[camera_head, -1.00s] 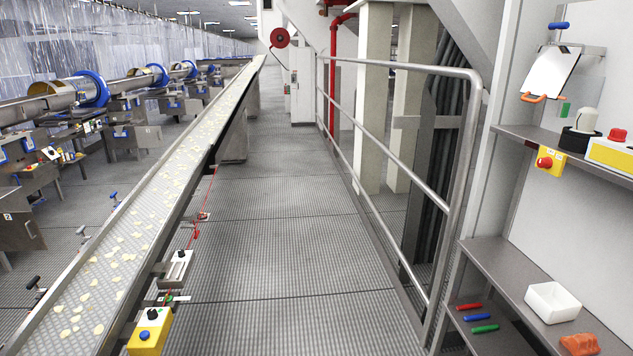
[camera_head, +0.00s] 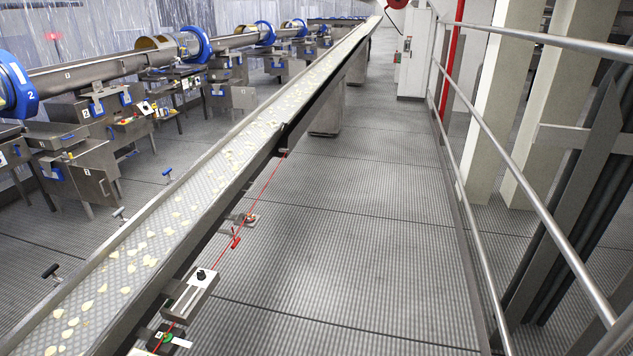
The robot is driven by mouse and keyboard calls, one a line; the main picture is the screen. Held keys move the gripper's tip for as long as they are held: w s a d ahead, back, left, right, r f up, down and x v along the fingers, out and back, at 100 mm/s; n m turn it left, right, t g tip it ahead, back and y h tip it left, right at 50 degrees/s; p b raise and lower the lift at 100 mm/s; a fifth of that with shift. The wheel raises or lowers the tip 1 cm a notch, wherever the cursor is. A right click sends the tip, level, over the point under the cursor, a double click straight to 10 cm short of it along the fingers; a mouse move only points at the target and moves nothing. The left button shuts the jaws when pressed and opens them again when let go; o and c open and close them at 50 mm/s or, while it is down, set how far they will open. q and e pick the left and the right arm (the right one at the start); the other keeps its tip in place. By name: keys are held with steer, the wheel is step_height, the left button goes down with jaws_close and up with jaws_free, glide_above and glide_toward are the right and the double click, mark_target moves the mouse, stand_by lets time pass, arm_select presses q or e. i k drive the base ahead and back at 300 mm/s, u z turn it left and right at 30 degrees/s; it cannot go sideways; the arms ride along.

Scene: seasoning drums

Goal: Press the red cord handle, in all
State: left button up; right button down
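A red cord (camera_head: 265,192) runs along the right side of the conveyor. A small red handle-like piece (camera_head: 235,242) hangs on it, just below a metal bracket (camera_head: 244,219). A light grey box with a black knob (camera_head: 189,296) is mounted nearer on the conveyor side, and the cord passes by it. A green round part with a white tag (camera_head: 168,338) sits at the near end of the cord, close to the bottom edge. Neither of my grippers is in view.
The conveyor (camera_head: 203,179) carries pale chips and slants from bottom left to the far top. A grated walkway (camera_head: 350,240) lies clear to its right. A metal railing (camera_head: 520,175) bounds the walkway at the right. Seasoning drums with blue rings (camera_head: 194,45) stand behind the conveyor.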

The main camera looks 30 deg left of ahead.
mark_target(236, 240)
steer(key=i, duration=1.05)
steer(key=u, duration=2.2)
steer(key=i, duration=1.65)
